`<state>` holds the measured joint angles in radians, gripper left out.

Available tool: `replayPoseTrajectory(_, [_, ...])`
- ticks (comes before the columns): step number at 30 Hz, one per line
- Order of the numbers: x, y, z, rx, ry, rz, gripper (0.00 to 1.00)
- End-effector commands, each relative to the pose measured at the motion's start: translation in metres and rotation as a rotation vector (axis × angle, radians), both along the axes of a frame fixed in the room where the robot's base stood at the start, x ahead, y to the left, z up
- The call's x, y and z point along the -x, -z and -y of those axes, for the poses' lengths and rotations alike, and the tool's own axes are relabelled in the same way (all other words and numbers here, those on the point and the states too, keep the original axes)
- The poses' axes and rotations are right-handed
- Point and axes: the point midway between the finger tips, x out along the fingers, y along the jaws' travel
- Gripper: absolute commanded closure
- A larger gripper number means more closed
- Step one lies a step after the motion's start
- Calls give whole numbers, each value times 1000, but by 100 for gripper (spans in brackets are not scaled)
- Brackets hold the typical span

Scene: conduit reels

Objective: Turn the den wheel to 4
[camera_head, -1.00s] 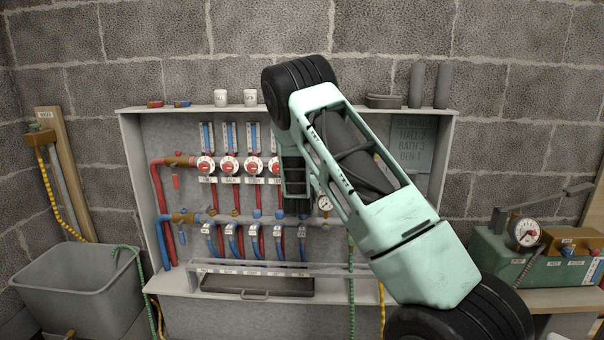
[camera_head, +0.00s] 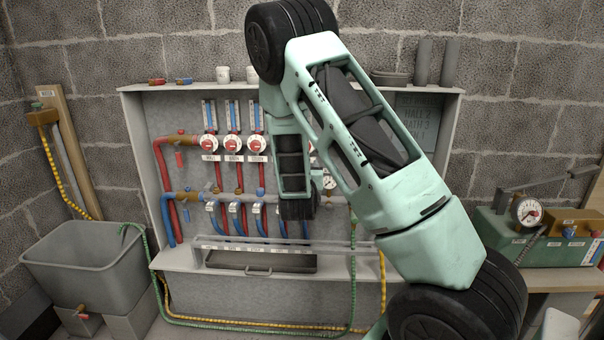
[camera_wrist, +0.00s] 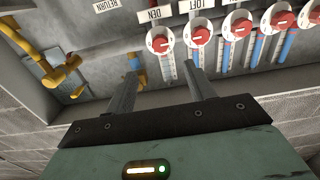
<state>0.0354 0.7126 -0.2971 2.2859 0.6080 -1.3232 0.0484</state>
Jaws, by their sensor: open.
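The den wheel (camera_wrist: 160,40) is a red knob in a white dial, seen in the wrist view beside its DEN label (camera_wrist: 155,14). A flow tube runs away from it. In the head view my arm hides this wheel. My gripper (camera_wrist: 163,66) is open and empty, with its two fingers pointing toward the den wheel and ending apart from it, one to either side. The number to which the wheel points is too small to read.
The loft wheel (camera_wrist: 199,34) is close beside the den wheel, with more wheels in the same row. Yellow-brown pipe fittings (camera_wrist: 62,72) lie on the other side. In the head view a metal rail (camera_head: 270,246) and the cabinet shelf (camera_head: 180,260) stick out below the manifold.

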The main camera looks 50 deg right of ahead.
Motion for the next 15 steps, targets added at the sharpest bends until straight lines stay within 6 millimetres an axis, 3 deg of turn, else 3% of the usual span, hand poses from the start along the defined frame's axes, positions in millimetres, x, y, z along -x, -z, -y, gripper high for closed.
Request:
replayPoseTrajectory(6, [22, 0, -27, -2, -2, -1, 46])
replayPoseTrajectory(15, [30, 0, -35, 0, 1, 0, 46])
